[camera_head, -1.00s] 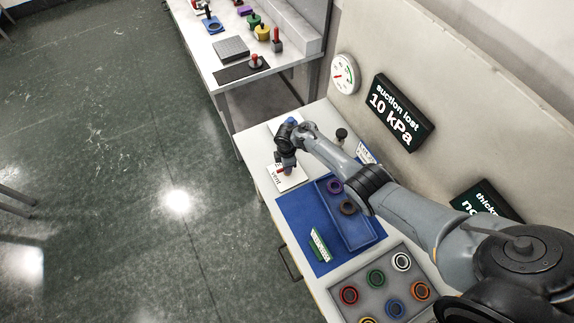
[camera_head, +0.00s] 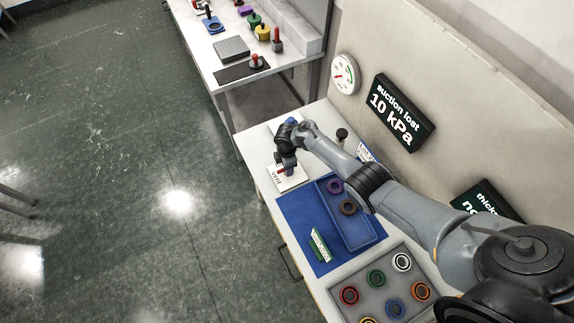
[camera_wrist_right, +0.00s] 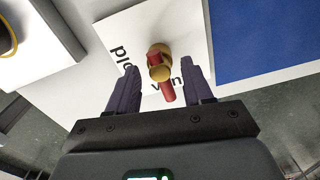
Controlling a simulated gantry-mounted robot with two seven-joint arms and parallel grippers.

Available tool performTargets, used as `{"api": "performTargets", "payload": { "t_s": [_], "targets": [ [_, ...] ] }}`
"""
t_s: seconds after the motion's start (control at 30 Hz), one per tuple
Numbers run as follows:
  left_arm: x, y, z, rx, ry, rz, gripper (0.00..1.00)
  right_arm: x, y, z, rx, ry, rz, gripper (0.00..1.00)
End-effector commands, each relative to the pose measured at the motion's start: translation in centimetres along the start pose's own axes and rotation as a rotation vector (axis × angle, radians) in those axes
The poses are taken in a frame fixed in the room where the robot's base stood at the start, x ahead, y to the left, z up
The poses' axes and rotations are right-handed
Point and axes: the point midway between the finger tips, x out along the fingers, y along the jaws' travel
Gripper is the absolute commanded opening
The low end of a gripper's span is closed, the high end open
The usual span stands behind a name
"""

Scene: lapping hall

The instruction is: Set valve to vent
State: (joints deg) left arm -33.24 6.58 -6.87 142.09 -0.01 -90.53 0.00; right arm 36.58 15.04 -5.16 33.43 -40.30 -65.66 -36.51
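The valve (camera_wrist_right: 158,62) is a brass body with a red handle (camera_wrist_right: 167,92). It stands on a white label plate (camera_wrist_right: 110,28) with partly hidden words, one starting "plo" and one reading "v n". In the right wrist view the handle's free end overlaps the second word. My right gripper (camera_wrist_right: 161,68) is open, with one finger on each side of the valve; I cannot tell whether they touch it. In the head view the wrist is over the plate (camera_head: 290,180), and a bit of the red handle (camera_head: 281,170) shows. My left gripper is not in view.
A round gauge (camera_head: 345,74) and a sign reading "suction lost 10 kPa" (camera_head: 401,113) are on the wall panel. A blue mat (camera_head: 295,215), a blue tray (camera_head: 362,232) with two rings and a grey tray (camera_head: 376,254) of coloured rings lie nearer. A black-knobbed post (camera_head: 341,135) stands behind my wrist.

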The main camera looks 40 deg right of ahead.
Motion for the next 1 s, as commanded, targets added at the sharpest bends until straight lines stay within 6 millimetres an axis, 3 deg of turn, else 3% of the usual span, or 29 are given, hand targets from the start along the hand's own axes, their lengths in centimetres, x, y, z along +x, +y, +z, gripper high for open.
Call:
{"api": "performTargets", "payload": {
  "t_s": [0.2, 0.37, 0.8, 1.0],
  "targets": [
    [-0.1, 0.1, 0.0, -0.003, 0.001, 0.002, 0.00, -0.1, 0.0, 0.1, 0.001, 0.000, 0.000, 0.51],
    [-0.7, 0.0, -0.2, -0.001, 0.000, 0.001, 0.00, -1.3, 0.0, 0.0, 0.001, 0.000, 0.000, 0.51],
    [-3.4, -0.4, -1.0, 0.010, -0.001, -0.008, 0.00, -8.4, 0.0, 0.0, 0.001, 0.000, 0.001, 0.51],
    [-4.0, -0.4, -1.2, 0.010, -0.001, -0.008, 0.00, -10.3, 0.0, 0.0, 0.001, 0.001, 0.000, 0.51]
  ]
}}
